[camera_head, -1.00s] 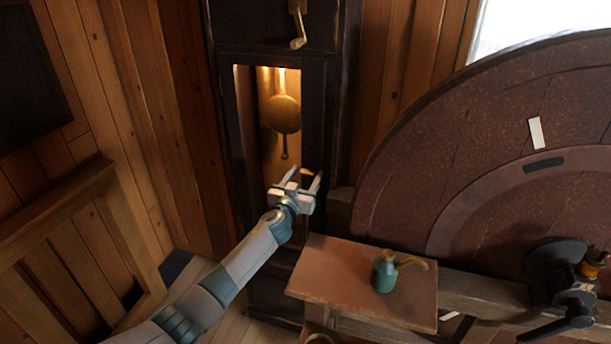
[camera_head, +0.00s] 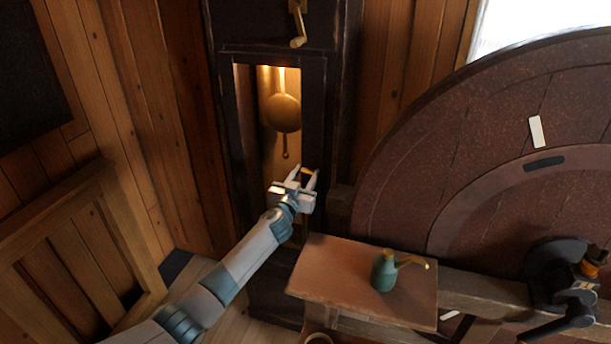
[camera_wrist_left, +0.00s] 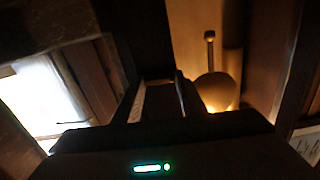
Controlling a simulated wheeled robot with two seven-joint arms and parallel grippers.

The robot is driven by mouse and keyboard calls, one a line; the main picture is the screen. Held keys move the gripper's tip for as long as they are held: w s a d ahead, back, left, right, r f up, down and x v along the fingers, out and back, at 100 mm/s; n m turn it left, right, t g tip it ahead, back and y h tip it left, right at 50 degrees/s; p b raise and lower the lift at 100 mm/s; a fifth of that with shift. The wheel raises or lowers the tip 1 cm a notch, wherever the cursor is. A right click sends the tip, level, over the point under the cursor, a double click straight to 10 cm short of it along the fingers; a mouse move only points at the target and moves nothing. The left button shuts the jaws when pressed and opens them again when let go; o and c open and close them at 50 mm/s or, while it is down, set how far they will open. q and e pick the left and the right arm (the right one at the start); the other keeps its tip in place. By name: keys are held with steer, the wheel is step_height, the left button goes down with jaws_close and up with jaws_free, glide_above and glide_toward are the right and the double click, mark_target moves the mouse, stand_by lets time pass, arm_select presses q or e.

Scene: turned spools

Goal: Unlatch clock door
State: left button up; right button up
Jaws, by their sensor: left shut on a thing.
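The tall dark clock case (camera_head: 345,90) stands against the wooden wall. Its narrow door (camera_head: 314,105) looks closed, and a brass pendulum (camera_head: 282,114) shows in the lit opening. My left gripper (camera_head: 307,172) is at the door's right stile, below the pendulum bob's level. Its fingers are shut on a small brass latch (camera_head: 307,170), mostly hidden between the fingertips. In the left wrist view, the fingers (camera_wrist_left: 160,95) point toward the dark case and the pendulum (camera_wrist_left: 216,88) shows to their right. The latch cannot be made out there. My right gripper is out of view.
A small wooden stand (camera_head: 350,285) with a green oil can (camera_head: 384,272) is just right of my left arm. A large reddish wheel (camera_head: 450,150) fills the right side. A brass crank (camera_head: 298,25) hangs on the upper case. A wooden railing (camera_head: 60,210) is at left.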

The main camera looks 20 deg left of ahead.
arm_select(q)
steer(key=m+b, duration=0.1)
steer(key=m, duration=0.3)
steer(key=shift+f, duration=0.1)
steer(key=m, duration=0.4)
steer(key=shift+d+m, duration=0.1)
steer(key=shift+m, duration=0.3)
steer(key=m, duration=0.3)
steer(key=shift+m+b, duration=0.3)
steer(key=shift+b, duration=0.05)
steer(key=m, duration=0.4)
steer(key=shift+d+f+m, duration=0.1)
steer(key=shift+f+m, duration=0.05)
steer(key=shift+m, duration=0.25)
steer(key=o, duration=1.1)
steer(key=shift+c, duration=0.2)
steer(key=shift+s, duration=0.15)
steer(key=s+b, duration=0.3)
steer(key=s, duration=1.4)
steer(key=shift+a+b, duration=0.3)
